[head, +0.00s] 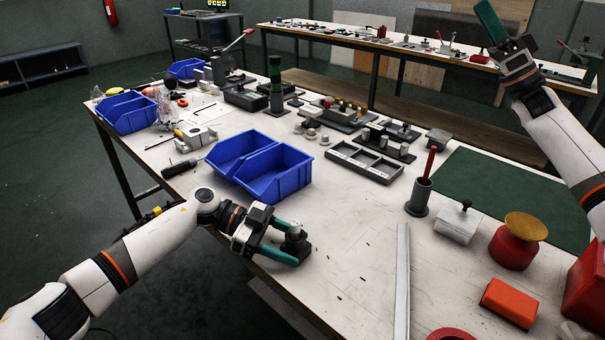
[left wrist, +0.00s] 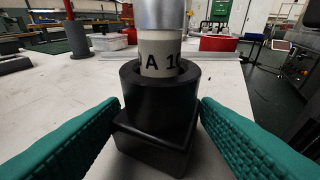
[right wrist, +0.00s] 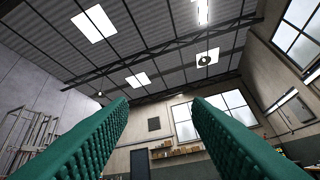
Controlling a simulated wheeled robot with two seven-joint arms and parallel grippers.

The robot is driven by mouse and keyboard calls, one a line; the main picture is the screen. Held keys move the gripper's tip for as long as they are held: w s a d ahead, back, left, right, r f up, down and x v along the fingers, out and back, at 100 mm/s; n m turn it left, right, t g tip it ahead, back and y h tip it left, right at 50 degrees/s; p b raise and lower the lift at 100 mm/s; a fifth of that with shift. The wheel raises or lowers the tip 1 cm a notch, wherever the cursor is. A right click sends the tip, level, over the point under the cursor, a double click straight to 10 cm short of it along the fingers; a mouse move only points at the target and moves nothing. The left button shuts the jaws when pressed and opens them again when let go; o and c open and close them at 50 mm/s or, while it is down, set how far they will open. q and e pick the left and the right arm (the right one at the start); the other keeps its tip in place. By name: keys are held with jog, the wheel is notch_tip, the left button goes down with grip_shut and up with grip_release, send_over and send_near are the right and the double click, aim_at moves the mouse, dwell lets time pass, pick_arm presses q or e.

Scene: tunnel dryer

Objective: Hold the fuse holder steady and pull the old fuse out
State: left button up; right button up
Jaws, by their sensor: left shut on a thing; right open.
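The black fuse holder (left wrist: 153,145), a ring collar on a square block, stands upright on the white bench near its front edge; it also shows in the head view (head: 296,243). The old fuse (left wrist: 160,52), a pale cylinder with a metal cap and the marking "A 1…", sits upright in the collar. My left gripper (left wrist: 157,112) has its green fingers on both sides of the holder and is shut on it. My right gripper (right wrist: 160,103) is open and empty, raised high at the right of the head view (head: 503,35), pointing up and away from the holder.
Blue bins (head: 270,172) stand just behind the left gripper. A grey compartment tray (head: 364,163), a dark pot with a red-handled tool (head: 418,197) and a metal bar (head: 402,285) lie around the holder. An orange box (head: 510,302) is at right.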

jog(key=s+a+f+n+g+y, duration=0.15)
jog(key=s+a+n+g, duration=0.25)
jog(key=a+n+g, duration=1.1)
jog(key=n+g+h, duration=0.5)
jog(key=n+h, duration=0.9)
jog(key=n, duration=0.1)
send_over(296, 222)
jog(key=s+d, duration=0.1)
notch_tip(296, 222, down, 15)
jog(key=f+n+t+h, duration=0.1)
jog(key=f+n+h, duration=0.1)
jog(key=f, duration=0.4)
jog(key=f+n+t+h, duration=0.2)
jog(key=f+h, duration=0.1)
jog(key=f, duration=0.3)
jog(key=w+a+f+n+t+h, duration=0.1)
jog(key=f+n+t+h, duration=0.1)
jog(key=f, duration=0.4)
jog(key=shift+a+n+h, duration=0.1)
jog(key=shift+n+h, duration=0.4)
jog(key=shift+h, duration=0.25)
grip_shut()
